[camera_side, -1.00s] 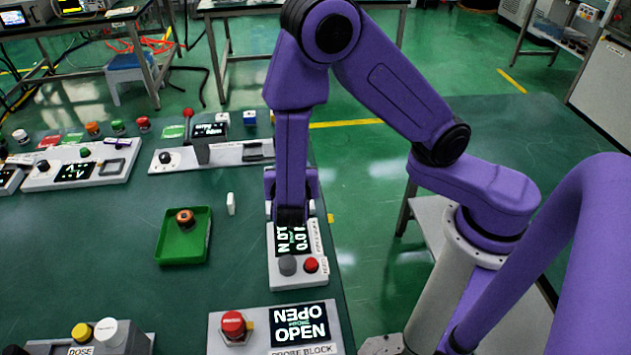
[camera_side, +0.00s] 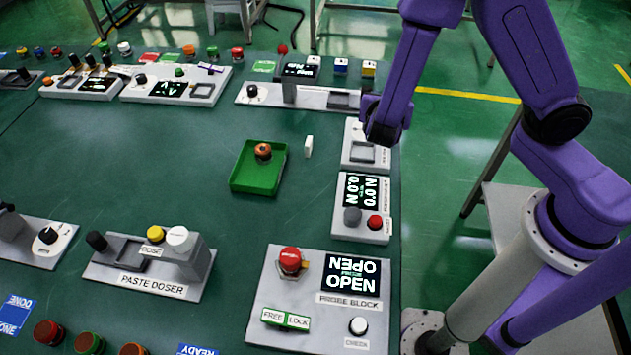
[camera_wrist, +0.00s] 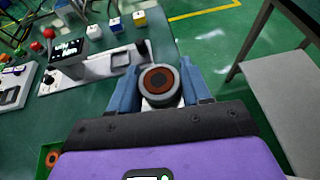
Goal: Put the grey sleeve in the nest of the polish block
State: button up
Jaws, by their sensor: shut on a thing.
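My gripper (camera_wrist: 161,88) is shut on a grey ring-like part, the grey sleeve (camera_wrist: 145,91), with a reddish-brown face inside its rim. In the side view my gripper (camera_side: 382,135) is raised beside and above a small white block with a square nest (camera_side: 363,152) at the table's right edge; the sleeve cannot be made out there. A long white block (camera_side: 262,97) with a display, a post and a square recess (camera_side: 343,100) stands behind it. It also shows in the wrist view (camera_wrist: 73,78). No polish block label is readable, so I cannot tell which is it.
A green tray (camera_side: 240,183) holds an orange-and-dark round part (camera_side: 263,151). A small white piece (camera_side: 308,146) stands beside it. The force-display block (camera_side: 346,230), probe block (camera_side: 268,325) and paste doser (camera_side: 125,272) stand nearer. The table's middle left is clear.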

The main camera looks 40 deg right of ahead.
jog(key=s+a+f, duration=0.3)
jog(key=s+a, duration=0.6)
jog(key=a, duration=0.3)
jog(key=shift+n+t, duration=0.3)
jog(key=shift+a+f, duration=0.15)
send_over(308, 188)
jog(key=s, duration=0.1)
jog(key=f, duration=0.8)
jog(key=shift+d+f, duration=0.2)
jog(key=shift+f, duration=0.05)
jog(key=shift+w+a+f, duration=0.15)
jog(key=shift+w+f, duration=0.1)
jog(key=shift+f, duration=0.5)
jog(key=shift+w+a+f, duration=0.1)
jog(key=shift+w+f, duration=0.15)
jog(key=shift+f, duration=1)
jog(key=shift+f, duration=0.2)
jog(key=o, duration=1.1)
